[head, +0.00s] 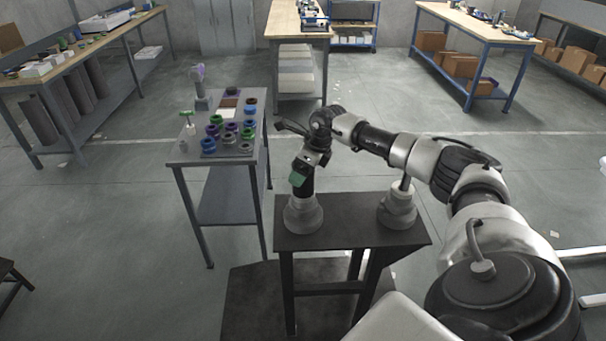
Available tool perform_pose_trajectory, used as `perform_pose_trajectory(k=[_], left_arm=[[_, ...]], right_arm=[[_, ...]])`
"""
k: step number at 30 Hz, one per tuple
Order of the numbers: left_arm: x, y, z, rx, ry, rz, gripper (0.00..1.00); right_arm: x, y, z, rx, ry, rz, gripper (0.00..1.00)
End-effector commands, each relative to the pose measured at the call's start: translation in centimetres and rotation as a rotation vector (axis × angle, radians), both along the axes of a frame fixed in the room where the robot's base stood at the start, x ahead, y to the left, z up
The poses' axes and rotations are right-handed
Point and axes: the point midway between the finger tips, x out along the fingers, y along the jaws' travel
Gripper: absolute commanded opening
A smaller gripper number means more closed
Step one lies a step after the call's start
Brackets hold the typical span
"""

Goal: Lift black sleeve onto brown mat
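A brown mat (229,102) lies near the far side of the small grey side table (183,155). Several ring-shaped sleeves (230,128) in green, purple, blue and dark tones stand on that table; I cannot tell which one is the black sleeve. My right arm comes in from the right, and its gripper (300,188) points down over the left round grey stand (303,217) on the black table, away from the sleeves. Its fingertips are too unclear to tell whether it is open or shut. My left gripper is not in view.
The black table (350,238) also carries a second round grey stand (398,212) at its right. A purple-topped object (197,77) stands at the back of the side table. Workbenches line the back and left; the grey floor between is mostly free.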

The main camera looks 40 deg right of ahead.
Motion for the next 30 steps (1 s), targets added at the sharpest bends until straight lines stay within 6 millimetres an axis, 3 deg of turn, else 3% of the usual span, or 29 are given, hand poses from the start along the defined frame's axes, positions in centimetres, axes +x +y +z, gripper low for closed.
perform_pose_trajectory(k=[5,17,30], left_arm=[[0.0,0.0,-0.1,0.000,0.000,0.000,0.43],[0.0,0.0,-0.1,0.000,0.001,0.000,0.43],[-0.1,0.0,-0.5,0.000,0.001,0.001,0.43]], right_arm=[[0.0,0.0,-0.1,-0.001,0.000,0.000,0.91],[0.0,0.0,0.0,0.000,-0.001,0.000,0.32],[0.2,0.0,1.2,0.000,-0.008,0.001,0.33]])
